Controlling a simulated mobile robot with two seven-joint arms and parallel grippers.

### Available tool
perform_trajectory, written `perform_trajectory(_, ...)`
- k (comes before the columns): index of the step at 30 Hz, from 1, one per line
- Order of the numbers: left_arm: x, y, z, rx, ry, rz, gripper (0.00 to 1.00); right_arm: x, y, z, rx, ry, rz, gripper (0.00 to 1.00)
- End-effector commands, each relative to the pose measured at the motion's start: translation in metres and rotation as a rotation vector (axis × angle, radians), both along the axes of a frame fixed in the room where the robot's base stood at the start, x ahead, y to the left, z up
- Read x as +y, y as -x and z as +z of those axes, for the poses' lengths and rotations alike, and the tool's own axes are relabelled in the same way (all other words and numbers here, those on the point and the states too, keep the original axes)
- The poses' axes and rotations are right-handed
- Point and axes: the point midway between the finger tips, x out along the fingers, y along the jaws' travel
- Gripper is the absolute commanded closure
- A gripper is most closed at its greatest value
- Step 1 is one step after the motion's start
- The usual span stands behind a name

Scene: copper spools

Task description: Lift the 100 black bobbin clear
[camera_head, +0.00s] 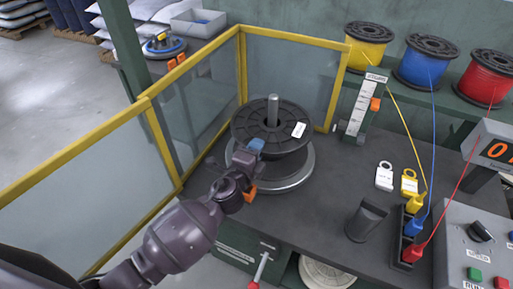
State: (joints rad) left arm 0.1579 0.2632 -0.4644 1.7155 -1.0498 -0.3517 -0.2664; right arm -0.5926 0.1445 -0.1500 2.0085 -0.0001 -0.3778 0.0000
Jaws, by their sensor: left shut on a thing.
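The black bobbin (265,118) is a black spool with a small white label; the label's print is too small to read. It sits around an upright metal spindle (273,108), whose top sticks out above the upper flange. A grey round plate (292,181) shows below it; I cannot tell whether the bobbin touches the plate. My left gripper (254,165) is shut on the near edge of the bobbin, with a blue piece on top and an orange piece lower down. The gripper hides part of the bobbin's near side. My right gripper is not in view.
Yellow-framed clear panels (200,92) stand left of and behind the bobbin. Yellow (369,47), blue (424,62) and red (486,78) spools stand on a back shelf. A scale post (358,108), a black holder (366,222) and a control box (470,240) are to the right.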

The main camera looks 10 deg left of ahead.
Motion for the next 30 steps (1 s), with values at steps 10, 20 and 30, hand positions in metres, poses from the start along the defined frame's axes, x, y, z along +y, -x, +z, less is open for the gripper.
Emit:
perform_trajectory(10, 0.0, -0.001, 0.01, -0.007, 0.0, -0.001, 1.0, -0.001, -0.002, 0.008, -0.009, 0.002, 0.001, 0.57)
perform_trajectory(20, 0.0, -0.001, 0.04, -0.008, 0.001, -0.001, 1.0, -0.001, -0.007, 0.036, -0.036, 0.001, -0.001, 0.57)
perform_trajectory(30, 0.0, -0.001, 0.065, -0.006, 0.0, -0.001, 1.0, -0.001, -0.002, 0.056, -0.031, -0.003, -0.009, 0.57)
